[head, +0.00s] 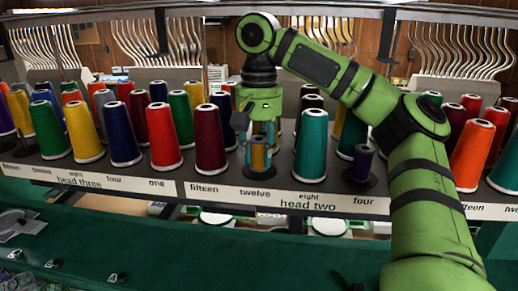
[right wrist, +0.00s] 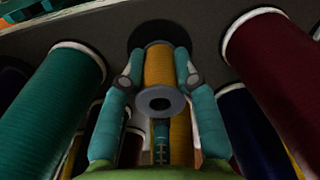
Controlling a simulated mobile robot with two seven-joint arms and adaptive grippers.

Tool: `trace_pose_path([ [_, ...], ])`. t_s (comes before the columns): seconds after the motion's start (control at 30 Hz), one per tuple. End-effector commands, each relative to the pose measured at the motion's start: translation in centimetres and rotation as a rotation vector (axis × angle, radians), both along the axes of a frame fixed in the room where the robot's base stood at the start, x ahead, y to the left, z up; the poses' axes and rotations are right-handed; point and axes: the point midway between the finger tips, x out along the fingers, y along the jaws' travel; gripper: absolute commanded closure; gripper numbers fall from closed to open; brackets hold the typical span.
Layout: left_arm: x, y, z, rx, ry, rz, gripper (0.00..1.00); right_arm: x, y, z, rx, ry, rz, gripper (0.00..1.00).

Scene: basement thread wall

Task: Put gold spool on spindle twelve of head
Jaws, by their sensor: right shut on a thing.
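The gold spool (head: 258,158) is small with grey ends. My right gripper (head: 258,148) points down from above and is shut on it. The spool is upright at the "twelve" label (head: 258,193) on the head two ledge. In the right wrist view the gold spool (right wrist: 159,66) sits between the two teal fingers of my right gripper (right wrist: 158,80). Its far end is over the dark round base (right wrist: 143,33) of that place. Whether it rests on the base or hangs just above cannot be told, and the spindle is hidden. My left gripper is not in view.
A maroon cone (head: 209,140) stands close on the left and a teal cone (head: 310,147) on the right. More cones stand behind. A small purple spool (head: 362,163) sits at "four". The green surface (head: 200,255) in front is mostly clear.

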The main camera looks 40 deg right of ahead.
Motion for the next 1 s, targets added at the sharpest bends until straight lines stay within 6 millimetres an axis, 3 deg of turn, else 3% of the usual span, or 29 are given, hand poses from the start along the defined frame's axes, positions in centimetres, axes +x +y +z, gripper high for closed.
trace_pose_path([
  [0.03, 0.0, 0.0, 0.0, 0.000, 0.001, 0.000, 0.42, 0.0, 0.0, 0.0, 0.000, 0.000, 0.000, 0.91],
  [0.07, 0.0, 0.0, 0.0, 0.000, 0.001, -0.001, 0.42, 0.0, 0.0, 0.0, 0.000, 0.000, 0.000, 0.61],
  [0.1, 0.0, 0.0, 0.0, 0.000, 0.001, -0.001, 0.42, 0.0, 0.0, 0.1, 0.000, -0.001, 0.000, 0.45],
  [0.13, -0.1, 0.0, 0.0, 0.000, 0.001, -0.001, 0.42, 0.0, 0.0, 0.1, 0.000, -0.001, 0.000, 0.42],
  [0.6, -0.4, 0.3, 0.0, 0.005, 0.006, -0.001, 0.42, 0.1, 0.0, 0.8, -0.001, -0.003, -0.001, 0.42],
  [0.77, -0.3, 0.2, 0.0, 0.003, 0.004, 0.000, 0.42, 0.0, 0.0, 2.8, -0.003, -0.007, -0.002, 0.42],
  [1.0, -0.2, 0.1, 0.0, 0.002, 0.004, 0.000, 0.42, 0.0, 0.1, 7.1, -0.003, -0.006, -0.003, 0.42],
])
